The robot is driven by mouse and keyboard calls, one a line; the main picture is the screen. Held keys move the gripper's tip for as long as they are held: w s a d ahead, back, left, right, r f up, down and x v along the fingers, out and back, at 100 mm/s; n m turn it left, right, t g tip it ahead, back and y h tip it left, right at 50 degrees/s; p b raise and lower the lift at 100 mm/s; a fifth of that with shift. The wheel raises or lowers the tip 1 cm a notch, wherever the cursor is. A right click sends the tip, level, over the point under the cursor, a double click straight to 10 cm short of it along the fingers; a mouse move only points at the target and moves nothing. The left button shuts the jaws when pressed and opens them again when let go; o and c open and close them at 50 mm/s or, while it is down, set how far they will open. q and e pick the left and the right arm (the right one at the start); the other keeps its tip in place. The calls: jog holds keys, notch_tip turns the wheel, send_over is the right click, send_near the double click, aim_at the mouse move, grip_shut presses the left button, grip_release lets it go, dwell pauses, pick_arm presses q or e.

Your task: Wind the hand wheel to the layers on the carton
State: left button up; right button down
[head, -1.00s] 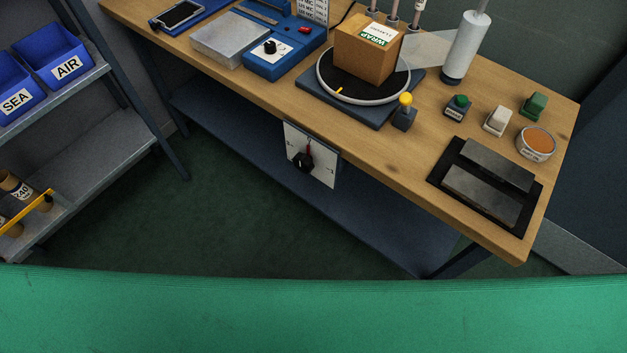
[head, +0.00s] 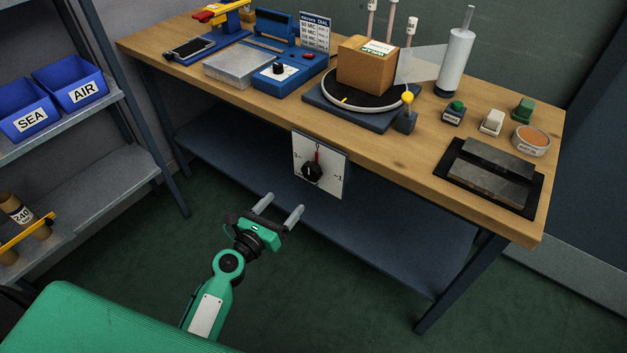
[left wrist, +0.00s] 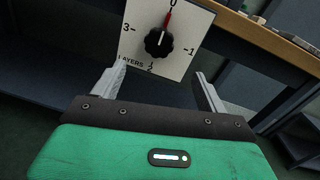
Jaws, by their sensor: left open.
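The hand wheel is a black knob (head: 312,171) on a white dial plate (head: 331,180) fixed to the bench's front edge. In the left wrist view the knob (left wrist: 159,43) has a red pointer at 0, with 3, 1 and 2 marked around it and the word LAYERS. The brown carton (head: 364,67) stands on the round black turntable (head: 345,102), its label too small to read in the head view. My left gripper (head: 279,206) is open and empty, in front of and below the dial plate, fingers toward it. My right gripper is out of view.
The wooden bench (head: 400,161) holds a blue sealer (head: 287,74), a film roll (head: 456,62), a yellow-topped switch (head: 406,112) and dark plates (head: 486,172). A lower shelf (head: 400,242) lies under it. A rack with blue bins (head: 80,88) stands at left. The floor in front is clear.

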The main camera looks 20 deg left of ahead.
aim_at(309, 174)
pick_arm(q)
jog(key=x, duration=1.2)
jog(key=shift+f, duration=0.1)
jog(key=shift+w+d, duration=0.15)
jog(key=shift+w, duration=0.25)
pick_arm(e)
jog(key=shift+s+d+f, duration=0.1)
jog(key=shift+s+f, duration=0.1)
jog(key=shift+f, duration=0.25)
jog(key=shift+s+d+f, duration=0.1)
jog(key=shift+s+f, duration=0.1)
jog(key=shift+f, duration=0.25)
pick_arm(q)
jog(key=c, duration=1)
